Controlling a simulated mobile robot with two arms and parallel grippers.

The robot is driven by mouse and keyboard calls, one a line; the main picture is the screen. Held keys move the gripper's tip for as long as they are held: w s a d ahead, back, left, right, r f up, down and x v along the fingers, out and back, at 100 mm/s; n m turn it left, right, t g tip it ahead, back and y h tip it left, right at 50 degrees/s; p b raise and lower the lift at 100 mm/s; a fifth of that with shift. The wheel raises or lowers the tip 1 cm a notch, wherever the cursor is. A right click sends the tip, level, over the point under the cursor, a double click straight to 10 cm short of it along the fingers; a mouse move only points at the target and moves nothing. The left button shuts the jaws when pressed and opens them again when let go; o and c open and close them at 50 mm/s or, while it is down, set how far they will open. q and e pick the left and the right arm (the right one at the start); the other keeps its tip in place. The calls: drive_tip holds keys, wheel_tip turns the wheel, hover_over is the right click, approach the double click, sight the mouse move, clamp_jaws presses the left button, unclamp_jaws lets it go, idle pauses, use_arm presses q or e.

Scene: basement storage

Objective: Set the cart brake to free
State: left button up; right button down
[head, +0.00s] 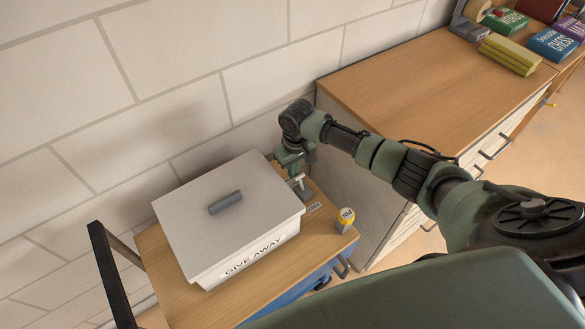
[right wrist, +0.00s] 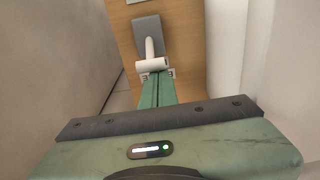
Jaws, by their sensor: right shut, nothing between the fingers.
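The cart (head: 158,255) has a wooden top and stands against the wall. A brake lever (right wrist: 152,50) with a white crossbar handle and a grey base is on the cart top. In the head view the lever (head: 300,186) is small and partly hidden by my right gripper. My right gripper (right wrist: 157,76) points down at the lever, its green fingers shut and empty. The fingertips are at the white handle; I cannot tell if they touch it. In the head view the gripper (head: 295,172) is behind the box's right side. My left gripper is not in view.
A white lidded box (head: 230,210) marked GIVE AWAY covers much of the cart top. A small label plate (head: 314,207) and a yellow-topped object (head: 345,219) are near the right edge. A wooden-topped cabinet (head: 400,85) stands at right, the wall close behind.

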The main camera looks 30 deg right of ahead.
sight(297, 176)
drive_tip(key=shift+s+d+r+t+p, duration=0.1)
drive_tip(key=shift+s+r+t+p, duration=0.45)
drive_tip(key=shift+p, duration=1.05)
drive_tip(key=s+t+p, duration=0.1)
drive_tip(key=t+p, duration=0.1)
drive_tip(key=p, duration=0.1)
drive_tip(key=shift+s+d+r, duration=0.1)
drive_tip(key=shift+s+r, duration=0.05)
drive_tip(key=shift+s, duration=0.25)
drive_tip(key=shift+s+d+t+y+p, duration=0.1)
drive_tip(key=shift+s+t+y+p, duration=0.2)
drive_tip(key=shift+s+t+p, duration=0.55)
drive_tip(key=t, duration=0.1)
drive_tip(key=s+t, duration=0.1)
drive_tip(key=t+b, duration=0.1)
drive_tip(key=shift+s+d+f+t+y, duration=0.1)
drive_tip(key=shift+s+f+t+y, duration=0.2)
drive_tip(key=shift+s+r+t, duration=0.1)
drive_tip(key=shift+s+t, duration=0.15)
drive_tip(key=shift+t, duration=0.15)
drive_tip(key=shift+s+d, duration=0.1)
drive_tip(key=shift+s, duration=0.15)
drive_tip(key=shift+s+f, duration=0.2)
drive_tip(key=shift+f, duration=0.05)
